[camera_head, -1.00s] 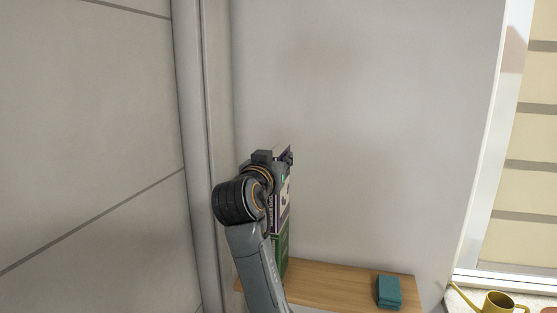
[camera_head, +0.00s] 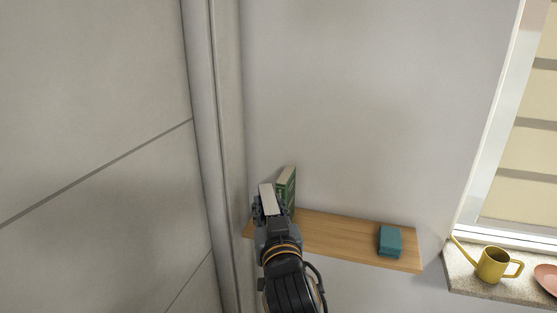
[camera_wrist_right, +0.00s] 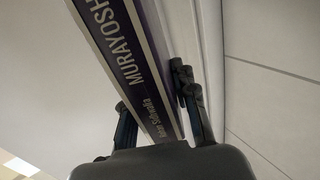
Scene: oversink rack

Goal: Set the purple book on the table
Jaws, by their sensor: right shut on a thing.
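The purple book (camera_wrist_right: 128,62) shows in the right wrist view as a dark purple spine with white lettering. Its spine runs between the two fingers of my right gripper (camera_wrist_right: 155,98). In the head view the book (camera_head: 268,197) shows as a pale narrow block, held by my right gripper (camera_head: 270,208) at the left end of the wooden shelf. My right gripper is shut on it. The arm hides much of the book, and I cannot tell whether it touches the shelf. The table and my left gripper are not in view.
A green book (camera_head: 287,187) stands upright on the wooden shelf (camera_head: 340,235), just behind the held book. A teal box (camera_head: 390,241) lies at the shelf's right end. A yellow watering can (camera_head: 494,265) stands on the windowsill. The shelf's middle is clear.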

